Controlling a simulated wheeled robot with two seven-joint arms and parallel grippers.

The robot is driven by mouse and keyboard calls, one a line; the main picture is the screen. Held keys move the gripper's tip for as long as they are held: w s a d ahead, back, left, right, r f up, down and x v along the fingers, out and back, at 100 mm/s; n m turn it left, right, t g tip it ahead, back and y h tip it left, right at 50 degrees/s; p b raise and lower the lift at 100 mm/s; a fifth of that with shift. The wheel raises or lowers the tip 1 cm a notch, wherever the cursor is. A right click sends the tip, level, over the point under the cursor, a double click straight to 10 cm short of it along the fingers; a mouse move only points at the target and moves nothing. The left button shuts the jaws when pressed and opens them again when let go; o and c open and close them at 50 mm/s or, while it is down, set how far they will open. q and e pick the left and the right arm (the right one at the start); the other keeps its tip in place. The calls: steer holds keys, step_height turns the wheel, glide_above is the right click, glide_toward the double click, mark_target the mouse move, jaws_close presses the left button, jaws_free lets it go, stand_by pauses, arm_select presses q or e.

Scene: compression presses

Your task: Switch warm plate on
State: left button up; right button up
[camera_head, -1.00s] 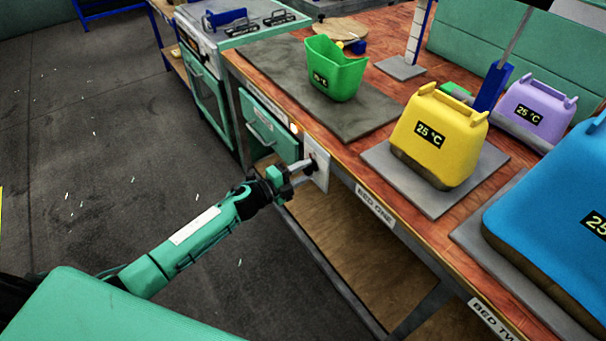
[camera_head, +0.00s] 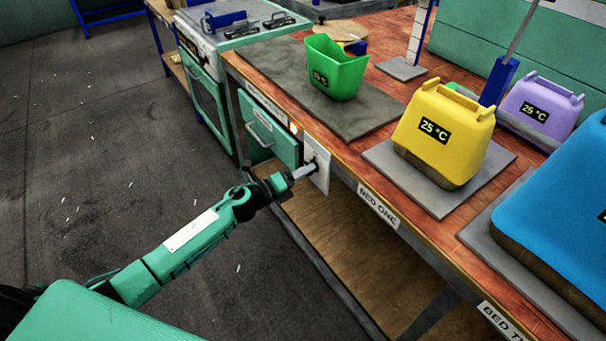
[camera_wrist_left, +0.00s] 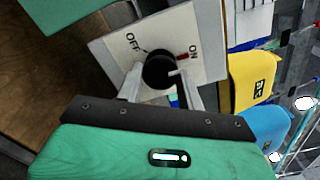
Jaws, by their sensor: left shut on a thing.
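A white switch panel (camera_head: 320,180) is on the side of the workbench, left of the "BED ONE" label. Its round black knob (camera_wrist_left: 159,71) shows in the left wrist view, between the words OFF on the left and ON on the right. A red mark is beside ON. My left gripper (camera_head: 310,168) is at the panel, shut on the knob, with one finger on each side of it in the left wrist view (camera_wrist_left: 160,80). A grey slab (camera_head: 375,122) lies on the bench above, under a green bin (camera_head: 336,75). My right gripper is not in view.
A green drawer (camera_head: 268,130) is left of the panel, with a small orange light (camera_head: 293,128) near it. A yellow container (camera_head: 440,130) reading 25 °C and a blue one (camera_head: 560,200) stand on the bench. The floor on the left is clear.

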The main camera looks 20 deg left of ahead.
arm_select(q)
steer(key=shift+f, duration=0.1)
stand_by(0.3)
steer(key=o, duration=1)
steer(key=shift+c, duration=0.2)
steer(key=shift+s, duration=0.1)
steer(key=v, duration=1.3)
steer(key=shift+s+a+b, duration=0.2)
steer(key=shift+a+b, duration=0.05)
steer(key=shift+b, duration=0.15)
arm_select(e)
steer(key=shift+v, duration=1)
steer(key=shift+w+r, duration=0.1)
